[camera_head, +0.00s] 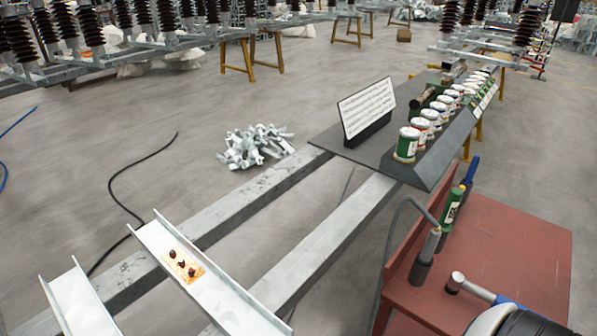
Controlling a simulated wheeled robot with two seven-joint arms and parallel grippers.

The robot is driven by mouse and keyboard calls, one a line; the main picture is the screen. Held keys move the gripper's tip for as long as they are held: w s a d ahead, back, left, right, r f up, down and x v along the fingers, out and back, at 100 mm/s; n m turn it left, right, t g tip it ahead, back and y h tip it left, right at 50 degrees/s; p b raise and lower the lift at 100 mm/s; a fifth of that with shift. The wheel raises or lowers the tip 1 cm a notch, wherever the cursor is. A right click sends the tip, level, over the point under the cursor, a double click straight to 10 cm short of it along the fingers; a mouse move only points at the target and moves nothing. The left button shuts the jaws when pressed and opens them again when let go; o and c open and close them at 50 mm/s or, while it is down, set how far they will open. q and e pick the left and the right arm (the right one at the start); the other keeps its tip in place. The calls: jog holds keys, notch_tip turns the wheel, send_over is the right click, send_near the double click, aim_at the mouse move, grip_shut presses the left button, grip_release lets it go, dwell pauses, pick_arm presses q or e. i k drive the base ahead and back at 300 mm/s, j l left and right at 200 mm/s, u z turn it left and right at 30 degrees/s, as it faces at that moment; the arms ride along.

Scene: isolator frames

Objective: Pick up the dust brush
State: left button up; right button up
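I cannot make out a dust brush for certain in the head view. On the red table stand a blue-handled tool (470,172), a green bottle-like tool (450,210) and a grey tool with a dark base and a hose (427,256). A hammer-like tool with a blue grip (478,289) lies at the front, partly hidden by a white and black rounded part, likely my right arm. Neither gripper's fingertips show.
The red table (516,235) has bare room at its right. A dark panel (330,141) carries a text sign (367,108) and a row of paint cans (406,145). Steel beams (325,245) and a channel (225,300) with an orange patch lie left.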

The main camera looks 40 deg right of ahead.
aim_at(469, 174)
jog(key=z, duration=2.25)
jog(key=l+u, duration=0.15)
jog(key=l, duration=1.2)
jog(key=i+l+u, duration=0.1)
jog(key=l+u, duration=0.3)
jog(key=l, duration=0.65)
jog(key=l+u, duration=0.4)
jog(key=l, duration=0.65)
